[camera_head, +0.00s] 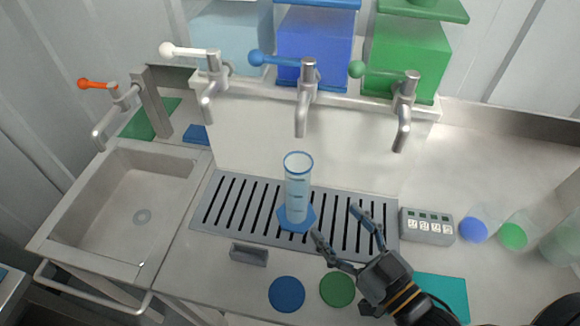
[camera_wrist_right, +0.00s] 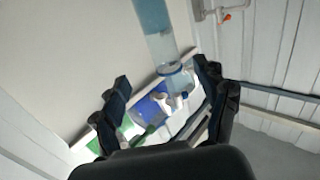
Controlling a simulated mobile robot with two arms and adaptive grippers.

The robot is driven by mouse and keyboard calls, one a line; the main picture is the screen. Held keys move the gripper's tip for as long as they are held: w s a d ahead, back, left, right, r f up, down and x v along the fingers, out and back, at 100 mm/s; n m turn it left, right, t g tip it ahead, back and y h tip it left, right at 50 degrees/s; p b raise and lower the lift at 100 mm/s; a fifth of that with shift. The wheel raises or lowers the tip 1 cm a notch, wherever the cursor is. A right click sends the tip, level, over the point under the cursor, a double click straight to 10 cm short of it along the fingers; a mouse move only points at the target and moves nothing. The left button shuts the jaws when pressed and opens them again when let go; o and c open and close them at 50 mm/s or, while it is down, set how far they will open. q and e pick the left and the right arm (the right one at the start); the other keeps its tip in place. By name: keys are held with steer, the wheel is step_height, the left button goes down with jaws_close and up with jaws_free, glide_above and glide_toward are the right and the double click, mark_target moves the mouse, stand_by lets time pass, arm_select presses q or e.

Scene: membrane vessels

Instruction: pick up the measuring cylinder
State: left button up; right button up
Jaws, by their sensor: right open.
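The measuring cylinder (camera_head: 298,190) stands upright on the slotted drain grate, under the middle tap. It is clear with a blue rim and a blue hexagonal base, and looks to hold pale blue liquid. It also shows in the right wrist view (camera_wrist_right: 158,35), beyond the fingers and towards the top. My right gripper (camera_head: 334,226) is open and empty, to the right of the cylinder and apart from it. In the right wrist view its fingers (camera_wrist_right: 160,100) are spread with nothing between them in contact. My left gripper is in neither view.
Three taps, white-handled (camera_head: 212,75), blue-handled (camera_head: 306,90) and green-handled (camera_head: 405,105), hang over the drain grate (camera_head: 235,205). A sink (camera_head: 130,205) is at left. A grey keypad box (camera_head: 427,226), blue disc (camera_head: 287,293) and green disc (camera_head: 337,289) lie nearby.

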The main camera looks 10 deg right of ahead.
mark_target(305, 187)
steer(key=x, duration=0.2)
steer(key=r+p+x, duration=0.1)
steer(key=x, duration=0.1)
steer(key=shift+w+a+p, duration=0.25)
steer(key=shift+a+p, duration=0.05)
steer(key=shift+a, duration=0.05)
steer(key=x, duration=0.2)
steer(key=shift+w+a+f, duration=0.1)
steer(key=shift+w+f, duration=0.1)
steer(key=shift+w, duration=0.1)
steer(key=shift+p+x, duration=0.65)
steer(key=shift+x, duration=0.1)
steer(key=p+x, duration=0.1)
steer(key=x, duration=0.2)
steer(key=shift+w+a, duration=0.15)
steer(key=shift+w, duration=0.2)
steer(key=shift+w+a+f, duration=0.1)
steer(key=shift+w+f, duration=0.05)
steer(key=shift+w, duration=0.05)
steer(key=shift+s, duration=0.1)
steer(key=shift+c, duration=0.6)
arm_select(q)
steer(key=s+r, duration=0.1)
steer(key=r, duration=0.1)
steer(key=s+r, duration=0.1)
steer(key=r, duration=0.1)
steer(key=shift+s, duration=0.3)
arm_select(e)
jaws_close()
